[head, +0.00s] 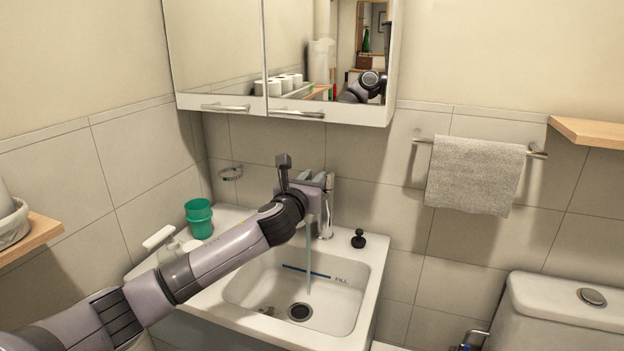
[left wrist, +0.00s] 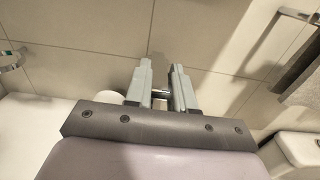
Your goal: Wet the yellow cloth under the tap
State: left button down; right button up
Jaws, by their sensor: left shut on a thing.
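The chrome tap (head: 328,215) stands at the back of the white sink (head: 240,290). A thin bluish stream of water (head: 308,255) falls from it into the basin. My left gripper (head: 314,178) is at the top of the tap and hides part of it. In the left wrist view, the gripper's fingers (left wrist: 160,75) are shut on a small metallic part between them, which looks like the tap lever (left wrist: 160,93). No yellow cloth shows in either view. My right gripper is not in view.
A green cup (head: 199,219) stands at the sink's back left, and a black stopper (head: 358,239) at its back right. A mirror cabinet (head: 215,45) hangs above. A grey towel (head: 475,175) hangs on a rail at right, above the toilet cistern (head: 560,310).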

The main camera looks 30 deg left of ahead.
pick_arm(q)
jog(key=shift+r, duration=0.35)
jog(key=c, duration=1.3)
grip_release()
jog(key=o, duration=0.3)
jog(key=shift+w+f, duration=0.1)
jog(key=shift+o, duration=0.2)
jog(key=shift+f, duration=0.15)
jog(key=shift+s+f, duration=0.1)
jog(key=shift+s, duration=0.25)
jog(key=v, duration=0.6)
jog(key=shift+s, duration=0.2)
jog(key=shift+d, duration=0.15)
